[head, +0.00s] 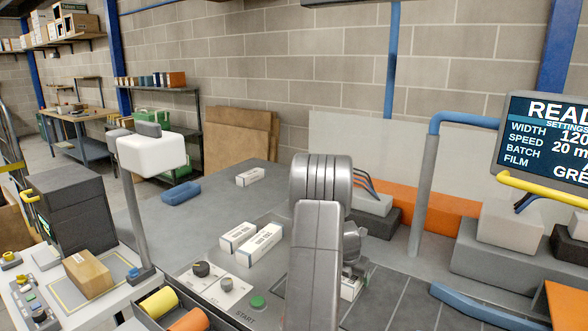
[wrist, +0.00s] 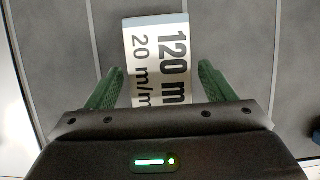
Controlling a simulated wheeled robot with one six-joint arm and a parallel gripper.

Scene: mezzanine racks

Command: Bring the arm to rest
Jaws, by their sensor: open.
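My arm (head: 318,240) rises in the front middle of the head view and hides my gripper there. In the wrist view my gripper (wrist: 161,68) shows two green fingers spread apart. A white block (wrist: 150,28) printed "120 m" and "20 m/m" lies on a grey surface, partly between the fingers in that view. Gaps show beside it, and its near end is hidden by the gripper body. I cannot tell how far below the fingertips it is.
Two white boxes (head: 251,238) lie left of my arm, by a control panel (head: 213,285) with knobs and a green button. Another white box (head: 250,176) and a blue item (head: 180,193) lie farther back. A screen (head: 545,140) and yellow bar (head: 543,187) stand at right.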

